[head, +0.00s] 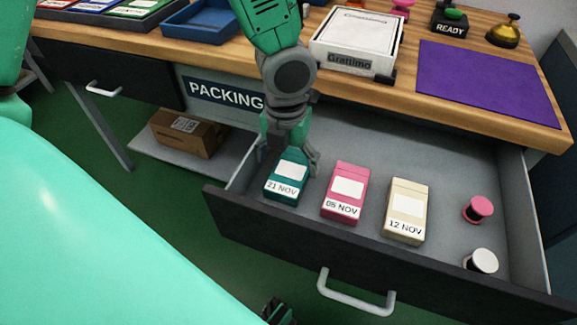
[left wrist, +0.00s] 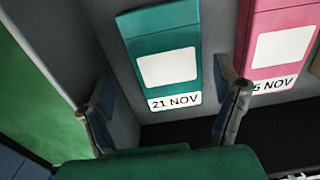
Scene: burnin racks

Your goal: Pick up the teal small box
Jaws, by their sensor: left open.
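The teal small box (head: 287,180), with a white label and "21 NOV" on it, stands in the open drawer at its left end. My left gripper (head: 290,158) reaches down from above at the box's far end. In the left wrist view the teal box (left wrist: 167,60) lies ahead between the two spread fingers (left wrist: 160,105). The gripper is open and holds nothing. Whether a finger touches the box cannot be told.
A pink box (head: 346,190) marked "05 NOV" stands close to the right. Beyond it are a cream box (head: 406,212), a pink spool (head: 478,209) and a white spool (head: 481,261). The drawer front (head: 390,265) and the wooden tabletop (head: 400,98) bound the space.

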